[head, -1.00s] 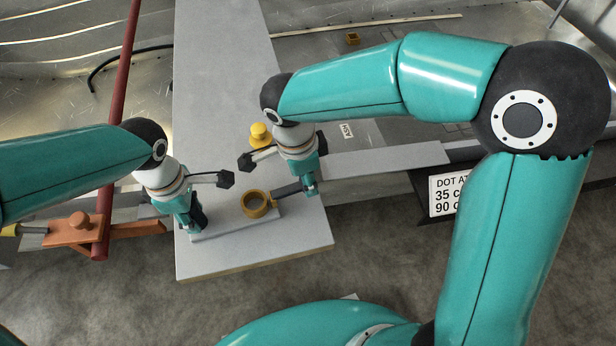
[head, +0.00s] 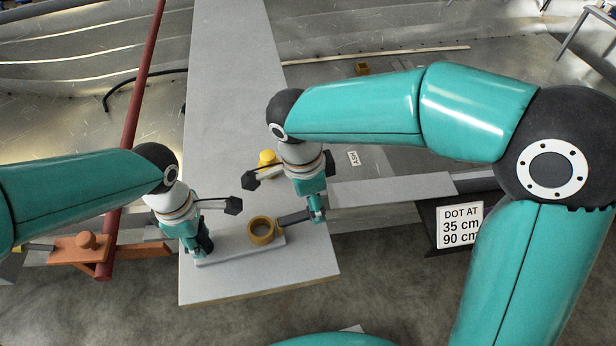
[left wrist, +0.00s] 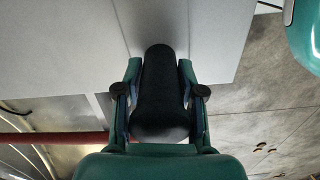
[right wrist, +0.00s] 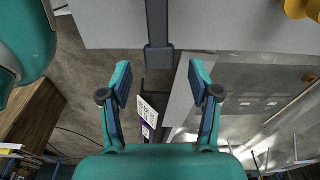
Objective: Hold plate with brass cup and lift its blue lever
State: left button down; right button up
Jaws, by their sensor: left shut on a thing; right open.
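A light grey plate (head: 232,249) lies on the grey board near its front edge. The brass cup (head: 262,231) stands on it, towards its right end. My left gripper (head: 203,250) is shut at the plate's left end; in the left wrist view it grips a black upright handle (left wrist: 160,85). A dark blue-grey lever (head: 293,218) sticks out to the right of the cup. My right gripper (head: 318,216) is open at its free end. In the right wrist view the lever (right wrist: 157,25) ends just ahead of the open fingers (right wrist: 160,78), with nothing between them.
The grey board (head: 228,90) runs away from me. A yellow knob (head: 267,157) stands behind my right gripper. A red pole (head: 135,110) and an orange bracket (head: 85,249) are at the left. A sign (head: 460,225) stands at the right. The board's front right is clear.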

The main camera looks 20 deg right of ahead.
aim_at(306, 213)
notch_tip(306, 213, up, 9)
jog(key=a, duration=0.1)
jog(key=shift+a, duration=0.1)
